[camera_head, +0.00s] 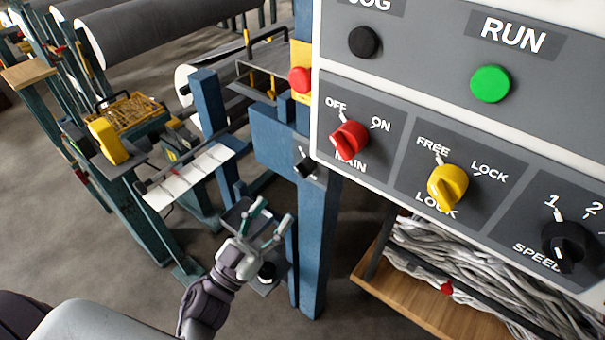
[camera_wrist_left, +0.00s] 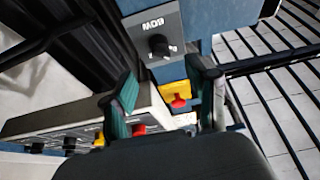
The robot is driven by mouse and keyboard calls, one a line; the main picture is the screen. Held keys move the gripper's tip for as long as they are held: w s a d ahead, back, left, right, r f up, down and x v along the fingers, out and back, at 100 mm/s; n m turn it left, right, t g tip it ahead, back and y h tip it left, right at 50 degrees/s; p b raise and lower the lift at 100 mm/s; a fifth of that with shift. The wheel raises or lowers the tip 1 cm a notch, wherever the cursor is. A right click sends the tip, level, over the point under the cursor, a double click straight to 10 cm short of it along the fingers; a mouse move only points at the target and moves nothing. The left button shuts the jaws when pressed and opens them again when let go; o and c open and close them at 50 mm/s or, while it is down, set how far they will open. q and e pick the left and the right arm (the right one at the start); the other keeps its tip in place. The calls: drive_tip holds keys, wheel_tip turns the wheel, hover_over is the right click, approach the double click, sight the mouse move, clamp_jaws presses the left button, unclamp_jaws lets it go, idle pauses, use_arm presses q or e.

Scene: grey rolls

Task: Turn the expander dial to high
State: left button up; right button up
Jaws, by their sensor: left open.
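A small black dial (camera_head: 305,168) sits on the blue post left of the big control panel. In the left wrist view it appears to be the black knob (camera_wrist_left: 158,46) on a grey plate whose upside-down label seems to read BOW. No label reading expander shows, and the setting is too small to tell. My left gripper (camera_head: 274,214) is open and empty, below and left of this dial in the head view. In the left wrist view its two green-tipped fingers (camera_wrist_left: 163,76) are apart, with the knob beyond and between them. My right gripper is not in view.
The control panel (camera_head: 400,120) carries a red MAIN knob (camera_head: 349,140), yellow LOCK knob (camera_head: 447,187), black SPEED knob (camera_head: 568,245) and green RUN button (camera_head: 490,84). A red stop button (camera_head: 300,79) on yellow is above the dial.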

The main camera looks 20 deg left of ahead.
sight(302, 174)
use_arm(q)
drive_tip(key=p+x, duration=0.2)
drive_tip(key=x, duration=0.7)
drive_tip(key=shift+w+r, duration=0.1)
drive_tip(key=shift+w, duration=0.1)
drive_tip(key=shift+w+d, duration=0.2)
drive_tip(key=shift+w, duration=0.1)
clamp_jaws()
